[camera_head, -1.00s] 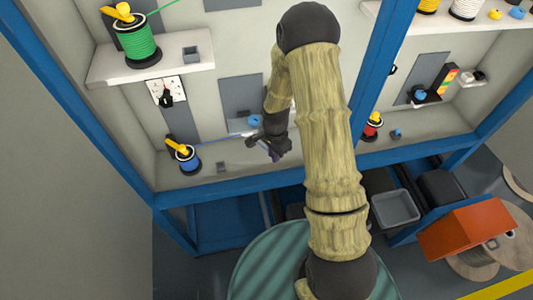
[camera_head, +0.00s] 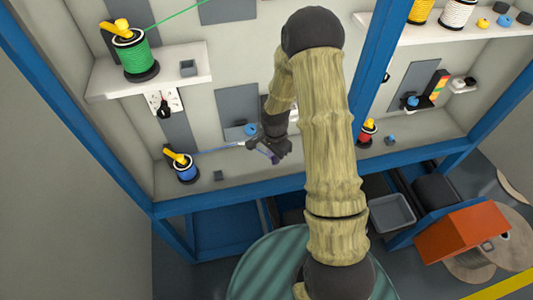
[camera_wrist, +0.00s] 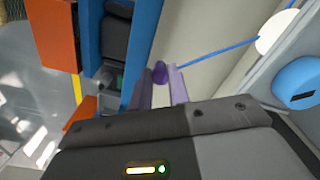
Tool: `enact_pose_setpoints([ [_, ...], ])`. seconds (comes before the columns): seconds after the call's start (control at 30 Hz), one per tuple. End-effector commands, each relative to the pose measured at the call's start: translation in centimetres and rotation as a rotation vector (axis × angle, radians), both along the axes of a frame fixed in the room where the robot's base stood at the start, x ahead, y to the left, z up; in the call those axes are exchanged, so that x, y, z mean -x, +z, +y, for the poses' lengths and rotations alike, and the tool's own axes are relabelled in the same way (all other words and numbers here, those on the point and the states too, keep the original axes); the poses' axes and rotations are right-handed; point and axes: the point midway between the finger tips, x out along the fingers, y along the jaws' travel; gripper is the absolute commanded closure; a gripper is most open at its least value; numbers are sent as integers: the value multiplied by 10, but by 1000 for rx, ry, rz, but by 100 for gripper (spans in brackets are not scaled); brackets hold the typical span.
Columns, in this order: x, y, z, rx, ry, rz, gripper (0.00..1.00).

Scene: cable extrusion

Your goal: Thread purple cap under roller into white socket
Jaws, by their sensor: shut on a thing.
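The purple cap (camera_wrist: 160,72) is between the fingertips of my gripper (camera_wrist: 163,88) in the wrist view, and my gripper is shut on it. A blue cable (camera_wrist: 225,50) runs from the cap side toward a white round part (camera_wrist: 277,32) in the wrist view. The blue roller (camera_wrist: 297,83) is at the right of that view, apart from the gripper; it also shows in the head view (camera_head: 250,129). I cannot make out the white socket for sure.
A blue cable spool (camera_head: 186,173) with a yellow clip stands on the lower shelf at left. A small grey block (camera_head: 218,175) is beside it. A blue frame post (camera_head: 374,75) rises right of my arm. A green spool (camera_head: 137,57) stands on the upper left shelf.

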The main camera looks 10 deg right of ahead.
Motion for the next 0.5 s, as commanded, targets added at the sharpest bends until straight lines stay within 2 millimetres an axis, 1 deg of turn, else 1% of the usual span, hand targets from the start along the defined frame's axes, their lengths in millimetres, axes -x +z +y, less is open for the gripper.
enact_pose_setpoints([
  [0.03, -3, 19, -6, -3, -5, -3, 100],
  [0.17, -8, 55, -21, -8, -9, -2, 100],
  [0.5, -21, 154, -62, -4, -3, -5, 100],
])
